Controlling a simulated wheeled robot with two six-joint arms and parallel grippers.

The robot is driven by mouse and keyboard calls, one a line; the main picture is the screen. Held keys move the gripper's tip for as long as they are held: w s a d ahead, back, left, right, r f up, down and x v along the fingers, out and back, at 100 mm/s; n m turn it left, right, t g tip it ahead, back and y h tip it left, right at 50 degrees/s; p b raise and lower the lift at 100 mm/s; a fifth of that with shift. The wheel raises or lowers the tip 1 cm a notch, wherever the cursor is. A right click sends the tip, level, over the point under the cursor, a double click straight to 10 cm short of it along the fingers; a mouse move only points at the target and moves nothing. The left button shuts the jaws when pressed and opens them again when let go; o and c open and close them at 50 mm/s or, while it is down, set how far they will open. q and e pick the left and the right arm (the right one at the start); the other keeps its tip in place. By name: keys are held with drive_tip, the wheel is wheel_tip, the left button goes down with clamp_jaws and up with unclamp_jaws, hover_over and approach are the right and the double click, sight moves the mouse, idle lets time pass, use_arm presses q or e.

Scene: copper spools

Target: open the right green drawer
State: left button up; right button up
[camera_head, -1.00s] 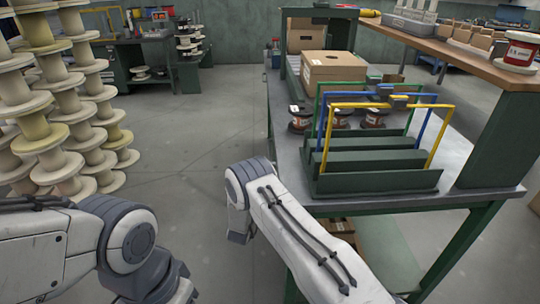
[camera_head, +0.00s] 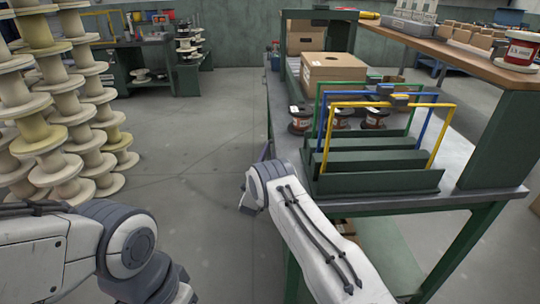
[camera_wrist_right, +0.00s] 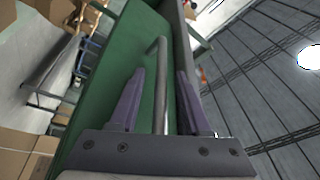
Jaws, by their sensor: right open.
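In the right wrist view, my right gripper (camera_wrist_right: 160,74) is open, with its two purple fingers on either side of a grey metal bar handle (camera_wrist_right: 160,88). The handle runs lengthwise between the fingers; I cannot tell whether either finger touches it. Behind it is a green front (camera_wrist_right: 112,68), which looks like the drawer's face. In the head view, only a bit of a purple finger of the right gripper (camera_head: 265,152) shows, beside the left edge of the workbench. The drawer is hidden there. My left arm shows at the lower left, its gripper out of view.
The grey-topped workbench (camera_head: 463,163) carries a green rack (camera_head: 375,183) with coloured wire frames, copper spools (camera_head: 341,118) and a cardboard box (camera_head: 333,70). Stacked pale spools (camera_head: 62,140) stand at the left. The floor (camera_head: 190,150) between is clear.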

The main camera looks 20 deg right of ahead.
clamp_jaws()
idle(1.2)
